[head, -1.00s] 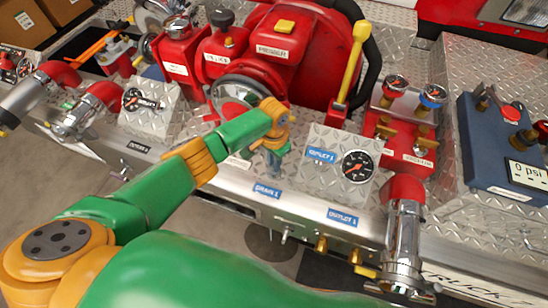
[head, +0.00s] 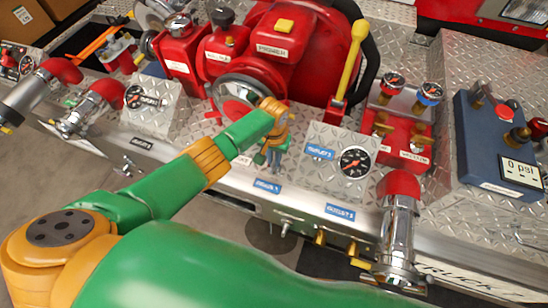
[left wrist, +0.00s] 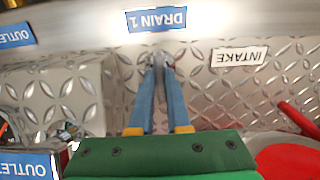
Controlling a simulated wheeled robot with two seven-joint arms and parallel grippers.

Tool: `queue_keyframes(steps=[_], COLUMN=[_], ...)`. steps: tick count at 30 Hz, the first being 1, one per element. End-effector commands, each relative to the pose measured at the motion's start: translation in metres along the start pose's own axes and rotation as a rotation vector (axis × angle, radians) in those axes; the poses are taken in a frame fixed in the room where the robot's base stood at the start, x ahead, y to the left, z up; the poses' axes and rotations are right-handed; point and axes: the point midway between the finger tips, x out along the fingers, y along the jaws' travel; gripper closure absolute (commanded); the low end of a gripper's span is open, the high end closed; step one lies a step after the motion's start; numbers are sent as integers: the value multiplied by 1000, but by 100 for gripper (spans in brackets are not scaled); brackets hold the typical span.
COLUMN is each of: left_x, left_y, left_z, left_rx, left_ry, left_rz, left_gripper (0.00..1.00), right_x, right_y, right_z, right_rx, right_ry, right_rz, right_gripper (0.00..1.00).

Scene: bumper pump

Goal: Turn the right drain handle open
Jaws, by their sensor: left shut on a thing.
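My left gripper (head: 272,158) reaches over the diamond-plate panel, below the red pump, near the blue DRAIN 1 label (head: 267,187). In the left wrist view its blue fingers (left wrist: 160,62) are closed together on a small metallic piece beside the DRAIN 1 label (left wrist: 156,19). I take this piece to be the right drain handle. The fingers hide most of it, so I cannot tell how far it is turned. My right gripper is in neither view.
The outlet gauge box (head: 343,150) stands just right of my gripper. The INTAKE label (left wrist: 239,56) is close to my fingers. A chrome outlet pipe (head: 398,232) with a red elbow is further right. A yellow lever (head: 352,60) rises behind.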

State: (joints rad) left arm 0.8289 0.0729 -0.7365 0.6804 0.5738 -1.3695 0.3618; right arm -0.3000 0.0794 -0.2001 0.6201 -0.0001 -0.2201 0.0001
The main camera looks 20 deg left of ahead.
Motion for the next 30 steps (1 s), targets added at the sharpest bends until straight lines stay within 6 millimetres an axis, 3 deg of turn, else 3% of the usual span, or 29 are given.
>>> queue_keyframes(steps=[9,10,12,13,22,30], left_x=[0,0,0,0,-5,-59], left_y=[0,0,0,0,0,0], left_z=[-1,-1,-1,-1,-1,-1], left_rx=[-2,-2,-2,-2,0,-1], left_ry=[2,2,2,2,2,4], left_rz=[1,1,1,1,1,2], left_gripper=[100,77,58,55,55,55], right_x=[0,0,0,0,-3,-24], right_y=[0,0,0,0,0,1], right_z=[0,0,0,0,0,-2], right_rx=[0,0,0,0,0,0], right_ry=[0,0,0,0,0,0], right_rz=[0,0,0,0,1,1], right_gripper=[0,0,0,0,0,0])
